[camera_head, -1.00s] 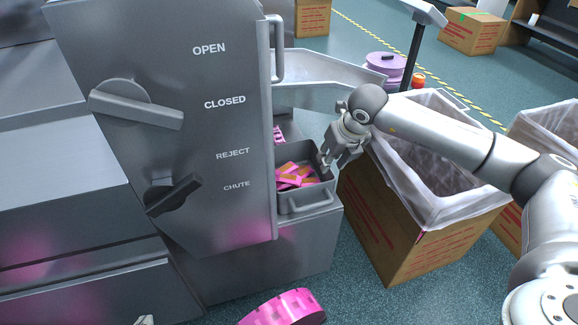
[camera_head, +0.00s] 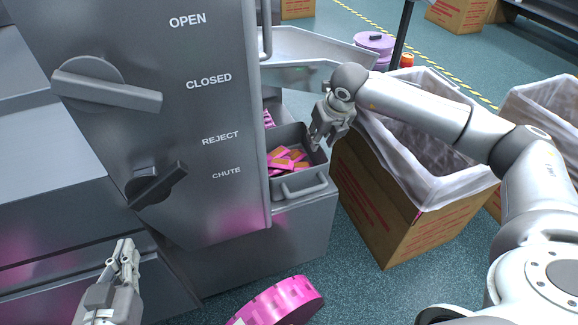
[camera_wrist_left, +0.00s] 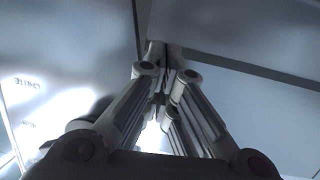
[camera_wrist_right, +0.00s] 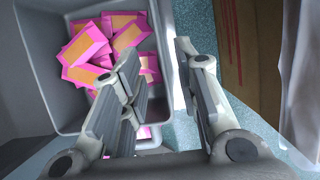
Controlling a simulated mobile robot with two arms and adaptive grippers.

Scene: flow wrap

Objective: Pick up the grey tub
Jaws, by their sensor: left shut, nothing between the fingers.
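The grey tub (camera_head: 300,190) sits on a grey ledge of the machine, with pink and orange packets (camera_head: 287,161) inside. It also shows in the right wrist view (camera_wrist_right: 30,75). My right gripper (camera_head: 318,140) is at the tub's right wall. In the right wrist view its fingers (camera_wrist_right: 158,60) are apart, one over the inside of the tub and one outside, with the wall's rim between them. I cannot tell whether they touch the wall. My left gripper (camera_head: 128,248) is shut and empty, low at the left in front of the machine.
The machine door (camera_head: 165,120) with two handles stands left of the tub. A lined cardboard box (camera_head: 385,210) stands close on the right, under my right arm. A metal chute (camera_head: 310,50) is behind. A pink roll (camera_head: 275,305) lies in front at the bottom.

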